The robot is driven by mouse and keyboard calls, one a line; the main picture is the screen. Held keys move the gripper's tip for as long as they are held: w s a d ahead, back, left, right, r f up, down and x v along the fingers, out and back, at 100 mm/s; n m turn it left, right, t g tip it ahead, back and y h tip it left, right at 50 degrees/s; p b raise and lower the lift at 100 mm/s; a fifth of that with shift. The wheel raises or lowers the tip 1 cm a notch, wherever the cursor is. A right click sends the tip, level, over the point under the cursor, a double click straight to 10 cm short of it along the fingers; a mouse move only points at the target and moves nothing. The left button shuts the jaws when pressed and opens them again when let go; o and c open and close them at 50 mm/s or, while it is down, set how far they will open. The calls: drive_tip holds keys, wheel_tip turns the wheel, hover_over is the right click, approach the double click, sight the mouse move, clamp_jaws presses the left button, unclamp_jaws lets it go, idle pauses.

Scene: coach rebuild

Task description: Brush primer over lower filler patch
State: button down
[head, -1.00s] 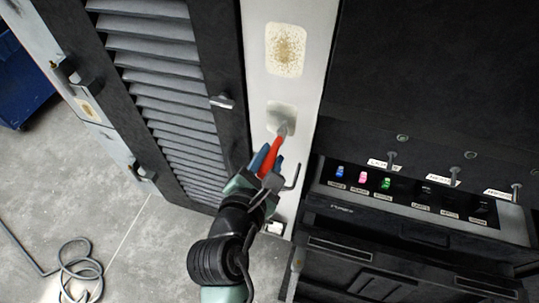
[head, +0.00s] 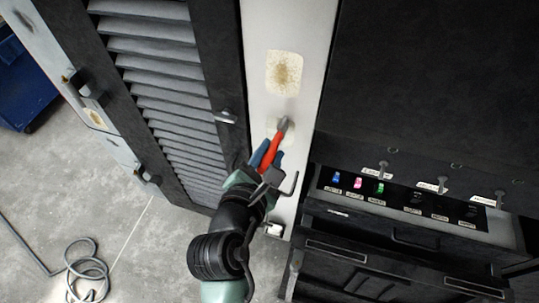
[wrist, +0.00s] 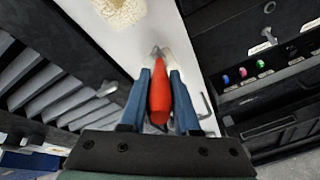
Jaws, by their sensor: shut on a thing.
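My gripper (head: 267,155) is shut on the red handle of a brush (head: 275,145), its blue fingers on either side. The brush points up along a pale upright panel (head: 262,25), and its grey tip lies over the lower filler patch (head: 271,128). The brush and fingers hide much of that patch; I cannot tell whether the tip touches it. The upper filler patch (head: 284,72), cream with a brown speckled middle, is in clear view above. In the wrist view the brush (wrist: 160,97) stands between the fingers, and the upper patch (wrist: 121,11) shows at the top edge.
A dark louvred door (head: 165,85) with a small handle (head: 226,117) stands left of the panel. A dark cabinet with a switch panel (head: 405,200) and several small levers is on the right. A coiled cable (head: 88,272) lies on the floor at lower left, below a blue bin (head: 22,95).

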drive_tip(key=shift+a+f+b, duration=0.7)
drive_tip(key=shift+f+b, duration=2.15)
drive_tip(key=shift+f, duration=2.5)
wheel_tip(320, 180, up, 11)
drive_tip(key=w+a+p, duration=0.1)
drive_tip(key=p, duration=0.4)
drive_tip(key=shift+a+p, duration=0.2)
drive_tip(key=shift+p, duration=0.15)
drive_tip(key=s+a, duration=0.2)
drive_tip(key=s, duration=0.3)
drive_tip(key=shift+s, duration=0.5)
